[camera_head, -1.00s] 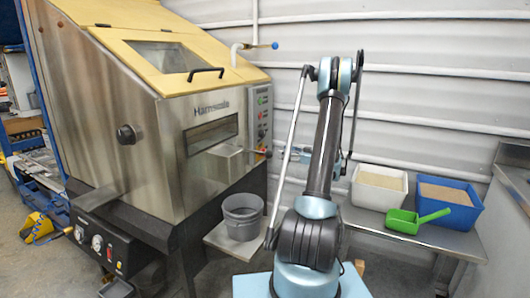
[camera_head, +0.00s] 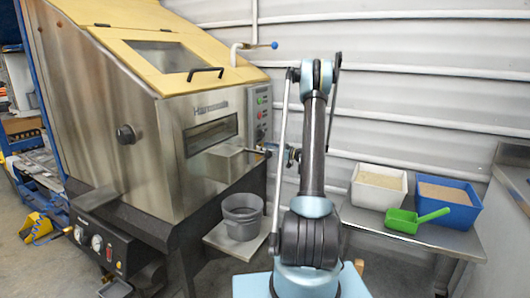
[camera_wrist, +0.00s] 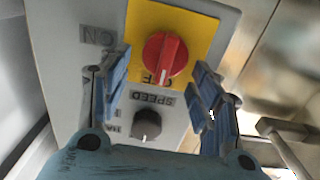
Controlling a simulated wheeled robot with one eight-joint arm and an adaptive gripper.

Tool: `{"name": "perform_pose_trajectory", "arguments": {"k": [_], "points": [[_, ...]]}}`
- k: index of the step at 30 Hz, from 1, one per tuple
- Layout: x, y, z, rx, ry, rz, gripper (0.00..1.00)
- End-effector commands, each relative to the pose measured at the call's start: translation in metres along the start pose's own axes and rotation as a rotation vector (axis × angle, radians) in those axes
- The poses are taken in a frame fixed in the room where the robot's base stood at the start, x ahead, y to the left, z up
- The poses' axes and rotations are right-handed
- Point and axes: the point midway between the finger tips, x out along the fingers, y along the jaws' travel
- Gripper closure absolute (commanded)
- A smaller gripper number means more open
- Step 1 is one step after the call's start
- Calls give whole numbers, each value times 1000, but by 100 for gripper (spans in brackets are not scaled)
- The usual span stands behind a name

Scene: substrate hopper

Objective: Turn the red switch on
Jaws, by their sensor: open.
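The red switch (camera_wrist: 166,57) is a round knob with a pale line across it, on a yellow plate (camera_wrist: 195,25). In the head view my gripper (camera_head: 280,151) is small beside the machine's control panel (camera_head: 262,118), and the switch cannot be made out.
A black SPEED knob (camera_wrist: 146,124) sits below the switch. A metal rod (camera_wrist: 285,145) is right of the fingers. A white bin (camera_head: 378,190), blue bin (camera_head: 447,210) and green scoop (camera_head: 416,219) are on the right table.

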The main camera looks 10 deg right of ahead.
Motion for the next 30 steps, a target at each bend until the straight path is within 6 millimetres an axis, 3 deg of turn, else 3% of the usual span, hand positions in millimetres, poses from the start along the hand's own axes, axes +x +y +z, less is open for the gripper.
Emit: {"name": "perform_pose_trajectory", "arguments": {"k": [3,4,9,20,30], "points": [[0,0,0,0,0,0,42],[0,0,0,0,0,0,47],[0,0,0,0,0,0,85],[-1,1,0,29,0,1,86],[-2,7,1,234,0,2,86]]}}
